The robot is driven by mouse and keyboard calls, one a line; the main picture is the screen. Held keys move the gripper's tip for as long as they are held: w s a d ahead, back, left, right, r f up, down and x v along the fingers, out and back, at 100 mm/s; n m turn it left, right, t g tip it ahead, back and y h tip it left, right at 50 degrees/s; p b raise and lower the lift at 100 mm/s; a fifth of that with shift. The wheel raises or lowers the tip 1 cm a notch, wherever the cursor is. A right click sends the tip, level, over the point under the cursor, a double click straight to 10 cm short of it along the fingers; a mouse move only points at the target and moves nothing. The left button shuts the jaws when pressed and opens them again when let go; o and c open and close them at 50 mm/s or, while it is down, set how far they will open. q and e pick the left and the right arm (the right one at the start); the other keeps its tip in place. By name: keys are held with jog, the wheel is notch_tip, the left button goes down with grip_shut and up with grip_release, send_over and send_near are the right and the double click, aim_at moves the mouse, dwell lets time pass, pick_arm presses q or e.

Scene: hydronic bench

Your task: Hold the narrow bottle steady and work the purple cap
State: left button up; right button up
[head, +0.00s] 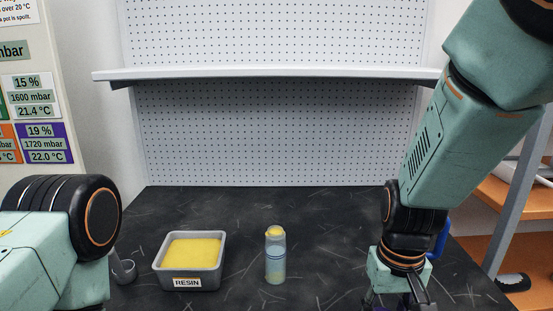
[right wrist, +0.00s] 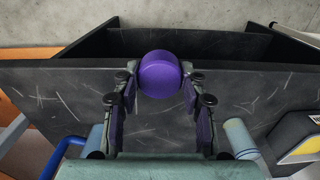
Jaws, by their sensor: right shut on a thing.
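The purple cap (right wrist: 160,75) shows in the right wrist view as a smooth, rounded purple thing. My right gripper (right wrist: 159,80) is shut on it, with one fingertip on each side. What lies under the cap is hidden. In the head view my right gripper (head: 400,296) is low at the right, and its fingertips are cut off by the bottom edge. A narrow, translucent blue bottle (head: 275,262) with a yellow top stands upright on the bench, left of my right gripper and apart from it. My left gripper is out of view; only my left arm shows.
A grey tray (head: 218,262) labelled RESIN with yellow contents stands left of the bottle. A small grey cup-like thing (head: 124,270) is beside my left arm. A blue curved part (head: 441,240) shows behind my right wrist. A shelf (head: 270,73) spans the pegboard. The back of the bench is clear.

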jog(key=r+p, duration=0.1)
jog(key=w+r+p, duration=0.1)
jog(key=r+p, duration=0.1)
dwell(0.4)
jog(key=shift+a+f, duration=0.1)
jog(key=shift+f, duration=0.05)
